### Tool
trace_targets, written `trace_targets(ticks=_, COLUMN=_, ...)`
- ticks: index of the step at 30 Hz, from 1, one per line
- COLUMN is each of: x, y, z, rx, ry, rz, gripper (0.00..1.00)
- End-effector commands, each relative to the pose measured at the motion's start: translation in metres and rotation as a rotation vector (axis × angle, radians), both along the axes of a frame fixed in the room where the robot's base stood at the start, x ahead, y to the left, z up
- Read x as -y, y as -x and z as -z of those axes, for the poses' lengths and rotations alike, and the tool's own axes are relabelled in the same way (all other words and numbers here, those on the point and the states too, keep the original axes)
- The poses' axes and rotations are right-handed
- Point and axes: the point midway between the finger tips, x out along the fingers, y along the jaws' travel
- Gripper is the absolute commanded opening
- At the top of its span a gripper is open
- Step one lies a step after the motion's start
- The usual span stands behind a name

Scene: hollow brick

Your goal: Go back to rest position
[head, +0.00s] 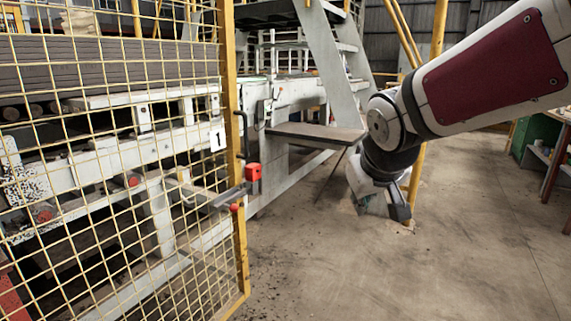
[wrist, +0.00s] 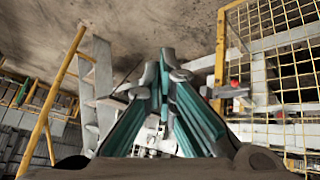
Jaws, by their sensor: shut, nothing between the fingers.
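In the head view my arm comes in from the upper right and bends down at the wrist. The wrist end (head: 380,195) hangs in front of the concrete floor and a yellow post, partly hiding the post. The gripper's fingers are hard to make out in the head view. No object is in contact with the gripper in either view.
A yellow mesh fence (head: 240,200) with a red box (head: 253,172) on its post stands at left, with machinery behind it. A grey stair frame (head: 325,50) and a flat platform (head: 315,133) stand mid-scene. Open concrete floor (head: 440,270) lies at right, with green shelving (head: 535,140) beyond.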

Motion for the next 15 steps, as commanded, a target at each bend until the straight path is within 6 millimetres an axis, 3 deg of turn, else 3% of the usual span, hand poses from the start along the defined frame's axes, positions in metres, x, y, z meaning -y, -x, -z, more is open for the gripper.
trace_targets(ticks=1, x=0.012, y=0.031, z=-0.001, rx=-0.042, ry=0.005, rz=0.035, gripper=0.0)
trace_targets(ticks=9, x=0.047, y=0.194, z=0.021, rx=-0.323, ry=-0.028, rz=0.188, gripper=0.0)
trace_targets(ticks=15, x=0.05, y=0.28, z=0.039, rx=-0.481, ry=-0.08, rz=0.235, gripper=0.0)
